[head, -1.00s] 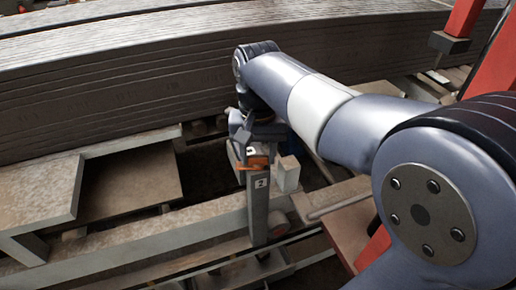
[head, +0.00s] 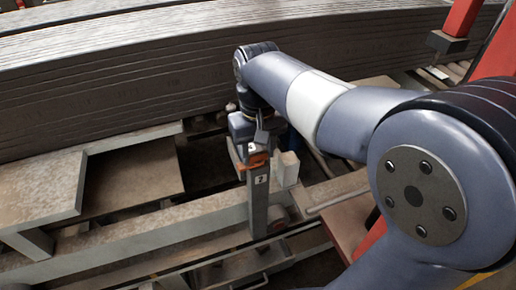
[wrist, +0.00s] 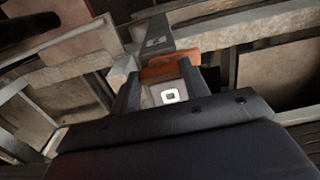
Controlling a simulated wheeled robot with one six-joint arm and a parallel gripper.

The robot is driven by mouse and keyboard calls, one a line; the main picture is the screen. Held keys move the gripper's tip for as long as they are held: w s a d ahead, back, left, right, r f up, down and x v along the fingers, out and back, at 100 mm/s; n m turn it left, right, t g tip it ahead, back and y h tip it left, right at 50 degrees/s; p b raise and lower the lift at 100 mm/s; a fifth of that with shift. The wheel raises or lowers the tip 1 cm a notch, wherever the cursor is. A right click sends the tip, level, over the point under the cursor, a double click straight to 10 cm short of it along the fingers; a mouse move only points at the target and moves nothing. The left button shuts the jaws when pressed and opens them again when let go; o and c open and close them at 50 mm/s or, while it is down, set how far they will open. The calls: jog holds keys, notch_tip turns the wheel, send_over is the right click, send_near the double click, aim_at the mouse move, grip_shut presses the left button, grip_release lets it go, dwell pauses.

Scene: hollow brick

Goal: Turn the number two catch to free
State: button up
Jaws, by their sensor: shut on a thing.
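The number two catch is an orange piece (head: 258,160) on a grey upright post (head: 258,208). In the wrist view the orange catch (wrist: 168,71) lies between the two dark fingers of my gripper (wrist: 162,88). My gripper (head: 256,151) is shut on it from above. A white label with a dark square mark (wrist: 170,96) shows between the fingers. My gripper hides part of the catch, and I cannot tell its exact setting.
A pale block (head: 287,168) stands close to the right of the post. A long stack of brown boards (head: 110,95) runs behind my gripper. A grey beam (head: 130,236) crosses in front. A red upright (head: 462,20) stands at the right.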

aim_at(258, 153)
jog(key=o, duration=1)
jog(key=shift+r, duration=0.1)
notch_tip(258, 153, up, 11)
jog(key=shift+f, duration=0.15)
notch_tip(258, 153, down, 11)
dwell(0.5)
